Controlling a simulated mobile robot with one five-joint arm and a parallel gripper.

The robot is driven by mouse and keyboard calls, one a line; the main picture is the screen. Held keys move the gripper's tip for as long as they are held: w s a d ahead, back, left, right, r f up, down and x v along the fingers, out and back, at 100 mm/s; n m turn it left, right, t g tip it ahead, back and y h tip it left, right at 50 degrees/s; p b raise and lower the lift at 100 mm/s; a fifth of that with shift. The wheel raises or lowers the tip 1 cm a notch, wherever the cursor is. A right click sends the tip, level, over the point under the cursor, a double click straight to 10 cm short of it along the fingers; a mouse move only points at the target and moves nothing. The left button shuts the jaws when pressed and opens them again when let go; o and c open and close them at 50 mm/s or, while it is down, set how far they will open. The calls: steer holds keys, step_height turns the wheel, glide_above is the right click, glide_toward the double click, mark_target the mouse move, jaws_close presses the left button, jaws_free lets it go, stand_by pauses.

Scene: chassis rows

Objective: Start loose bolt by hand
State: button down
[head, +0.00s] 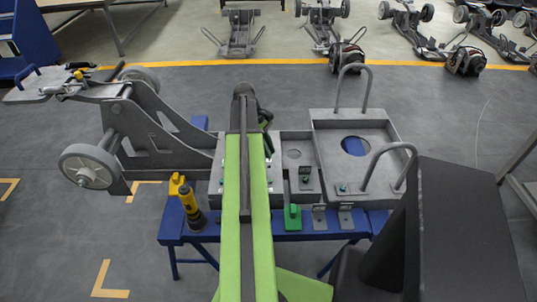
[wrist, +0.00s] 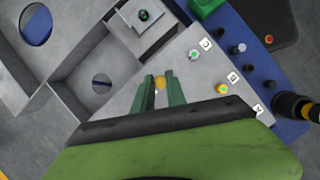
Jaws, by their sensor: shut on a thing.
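In the wrist view my gripper (wrist: 161,82) has its two green fingers close together around a small yellow-gold bolt (wrist: 160,83), over the grey chassis plate (wrist: 128,92). The fingers hide most of the bolt, and I cannot tell whether it touches the plate. A greenish bolt head (wrist: 193,57) and an orange-green one (wrist: 222,89) sit on the plate to the right, beside small white marked labels. In the head view my own green arm covers the middle of the chassis (head: 360,130), and the fingertips are hidden.
The chassis lies on a blue bench (head: 290,237). A yellow-black tool (head: 191,206) and a green block (head: 292,217) stand along its near edge. Several small dark pegs (wrist: 237,48) stand on blue in the wrist view. Two wire handles (head: 393,165) rise at the right.

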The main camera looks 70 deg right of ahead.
steer(key=shift+f+b, duration=1.7)
steer(key=shift+f, duration=0.05)
steer(key=shift+a+r+n+h+p, duration=0.25)
steer(key=shift+r+n+h+p, duration=0.1)
steer(key=shift+n, duration=0.45)
steer(key=n, duration=0.1)
steer(key=n+h, duration=0.1)
steer(key=n, duration=0.1)
steer(key=shift+s+a+n, duration=0.1)
steer(key=shift+a+n, duration=0.1)
steer(key=shift+n, duration=0.1)
steer(key=n+h, duration=0.2)
steer(key=n, duration=0.2)
steer(key=shift+s+t, duration=0.1)
steer(key=shift+t, duration=0.3)
steer(key=n+t, duration=0.1)
steer(key=n, duration=0.2)
steer(key=shift+n+h, duration=0.3)
steer(key=shift+h, duration=0.05)
steer(key=shift+d+n+t, duration=0.2)
steer(key=shift+n+t, duration=0.2)
steer(key=shift+n, duration=0.6)
steer(key=shift+f+b, duration=1)
steer(key=shift+f+b, duration=0.65)
